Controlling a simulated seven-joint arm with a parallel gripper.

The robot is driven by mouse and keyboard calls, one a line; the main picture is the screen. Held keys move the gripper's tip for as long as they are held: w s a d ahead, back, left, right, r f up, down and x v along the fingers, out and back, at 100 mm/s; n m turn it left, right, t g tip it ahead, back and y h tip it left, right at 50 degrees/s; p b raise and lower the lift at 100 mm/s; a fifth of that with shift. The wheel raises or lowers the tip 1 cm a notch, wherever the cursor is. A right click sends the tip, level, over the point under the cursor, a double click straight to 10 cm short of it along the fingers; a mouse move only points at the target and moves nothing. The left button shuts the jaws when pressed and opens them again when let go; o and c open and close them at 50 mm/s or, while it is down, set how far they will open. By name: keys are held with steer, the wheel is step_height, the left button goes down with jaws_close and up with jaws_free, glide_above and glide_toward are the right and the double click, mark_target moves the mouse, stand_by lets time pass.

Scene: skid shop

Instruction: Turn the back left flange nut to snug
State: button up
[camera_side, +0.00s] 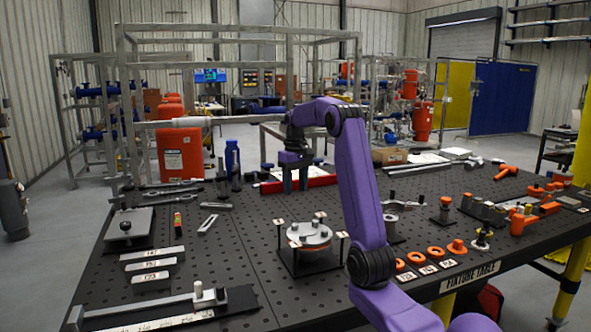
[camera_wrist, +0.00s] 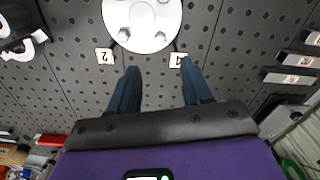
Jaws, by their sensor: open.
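The round flange (camera_side: 310,234), grey on top with an orange-red layer under it, sits on a dark square stand with small white number tags on posts around it. Several nuts or studs show on its top, too small to tell which is the back left flange nut. In the wrist view the flange (camera_wrist: 142,12) is cut off by the top edge. Two nuts (camera_wrist: 124,34) (camera_wrist: 160,37) show near its lower rim, beside tags 2 and 4. My gripper (camera_side: 295,188) is open and empty, pointing down behind the flange and apart from it. Its fingers (camera_wrist: 158,66) show below the flange.
A red bar (camera_side: 320,182) lies behind my gripper. Labelled grey blocks (camera_side: 152,264) and a long measuring tool (camera_side: 150,309) lie at left. Orange rings (camera_side: 418,257) line the front right edge.

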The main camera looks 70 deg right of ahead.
step_height(320, 180, up, 5)
glide_above(294, 225)
steer(key=shift+s+d+r, duration=0.1)
steer(key=shift+s, duration=0.1)
stand_by(0.3)
steer(key=f+n, duration=0.4)
steer(key=f, duration=0.1)
steer(key=f+n, duration=0.4)
steer(key=f, duration=0.2)
steer(key=f+n, duration=0.3)
steer(key=f, duration=0.3)
steer(key=shift+w+f+n, duration=0.25)
steer(key=shift+w+n, duration=0.1)
steer(key=shift+n, duration=0.05)
jaws_close()
